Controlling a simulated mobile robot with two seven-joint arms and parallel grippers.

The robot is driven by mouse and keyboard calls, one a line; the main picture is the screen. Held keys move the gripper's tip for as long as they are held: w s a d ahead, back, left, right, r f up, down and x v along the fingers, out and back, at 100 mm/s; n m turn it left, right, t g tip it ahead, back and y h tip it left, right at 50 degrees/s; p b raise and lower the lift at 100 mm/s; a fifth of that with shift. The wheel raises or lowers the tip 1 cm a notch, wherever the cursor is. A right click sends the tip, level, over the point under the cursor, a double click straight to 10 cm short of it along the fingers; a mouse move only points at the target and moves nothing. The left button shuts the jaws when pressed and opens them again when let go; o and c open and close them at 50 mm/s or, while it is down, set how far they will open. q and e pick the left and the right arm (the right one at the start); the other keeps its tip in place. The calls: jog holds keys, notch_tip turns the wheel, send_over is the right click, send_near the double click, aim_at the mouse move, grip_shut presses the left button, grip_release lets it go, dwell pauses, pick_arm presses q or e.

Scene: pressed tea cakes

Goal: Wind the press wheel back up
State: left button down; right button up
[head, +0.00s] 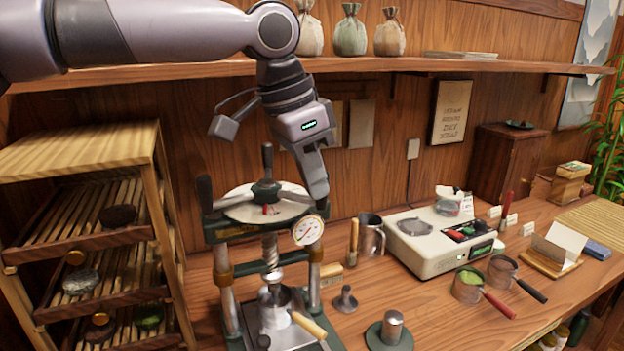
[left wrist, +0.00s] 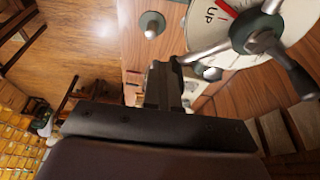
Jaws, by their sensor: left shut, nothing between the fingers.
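The press wheel (head: 250,209) sits on top of the green press frame. Dark knobbed handles stand on its rim, and a pale disc with a red mark lies around its hub (head: 266,190). In the left wrist view the disc (left wrist: 296,18) shows the word "UP" and a red mark. My left gripper (head: 319,197) points down at the wheel's right side, with its fingers shut and empty. In the left wrist view the gripper (left wrist: 165,82) is close beside a wheel spoke; I cannot tell if they touch. The screw (head: 270,256) runs down toward a metal mould (head: 274,306). My right gripper is out of view.
A round gauge (head: 307,230) is on the press's right side. A wooden rack (head: 82,165) stands close on the left. A shelf (head: 200,72) runs behind my left arm. A metal jug (head: 370,235) and a white scale (head: 432,259) stand to the right.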

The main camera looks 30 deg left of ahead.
pick_arm(q)
jog(key=shift+w, duration=1.7)
jog(key=shift+s, duration=0.1)
jog(key=d+v, duration=0.1)
jog(key=v, duration=0.6)
jog(key=shift+d+r, duration=0.4)
jog(key=shift+d, duration=0.05)
dwell(0.7)
